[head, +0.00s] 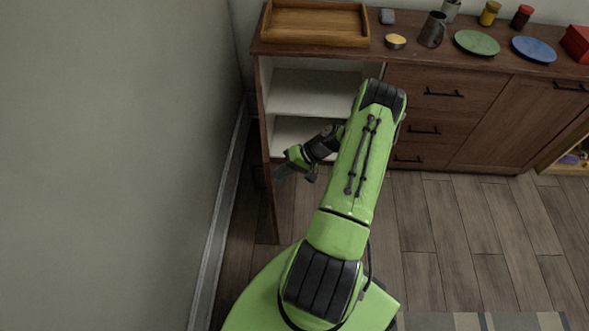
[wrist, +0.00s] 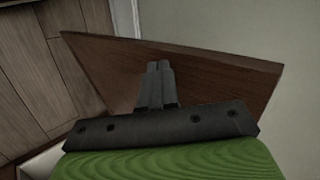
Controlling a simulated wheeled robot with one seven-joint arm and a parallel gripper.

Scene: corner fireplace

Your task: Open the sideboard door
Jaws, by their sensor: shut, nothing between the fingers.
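The sideboard (head: 430,68) is dark brown wood and stands against the back wall. Its left door (head: 270,208) stands wide open, swung out toward me and seen nearly edge-on beside the left wall. The compartment behind it shows white shelves (head: 300,95). My gripper (head: 281,172) is low in front of that compartment, on the inner side of the door. In the wrist view the door panel (wrist: 215,80) is right beyond my gripper (wrist: 159,66), whose fingers are shut together and empty. Whether the fingertips touch the panel I cannot tell.
A wooden tray (head: 315,22), a candle (head: 395,41), a grey mug (head: 433,30), a green plate (head: 477,42) and a blue plate (head: 534,49) stand on top. Drawers (head: 440,100) and a right door (head: 515,115) are closed.

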